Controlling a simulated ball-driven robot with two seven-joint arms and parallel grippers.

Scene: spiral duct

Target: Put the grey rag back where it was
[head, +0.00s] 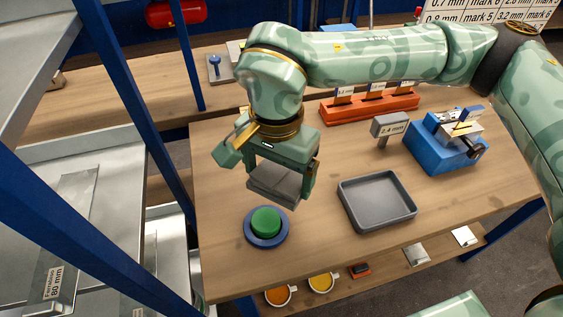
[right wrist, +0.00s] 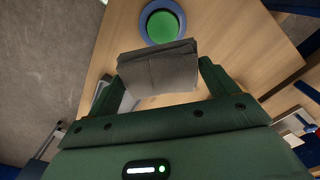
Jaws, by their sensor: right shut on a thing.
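The grey rag (head: 277,186) is a folded block held in my right gripper (head: 281,176), above the wooden table. In the right wrist view the rag (right wrist: 158,70) sits between the two green fingers of my right gripper (right wrist: 158,80), which is shut on it. It hangs behind the green button on a blue round base (head: 266,225) and left of the empty grey tray (head: 377,200). The green button (right wrist: 161,27) also shows beyond the rag in the right wrist view. My left gripper is not in view.
An orange rack (head: 370,107) is at the back. Blue posts and metal shelves stand left. Cups (head: 280,294) sit on a lower shelf. The table's left part is bare.

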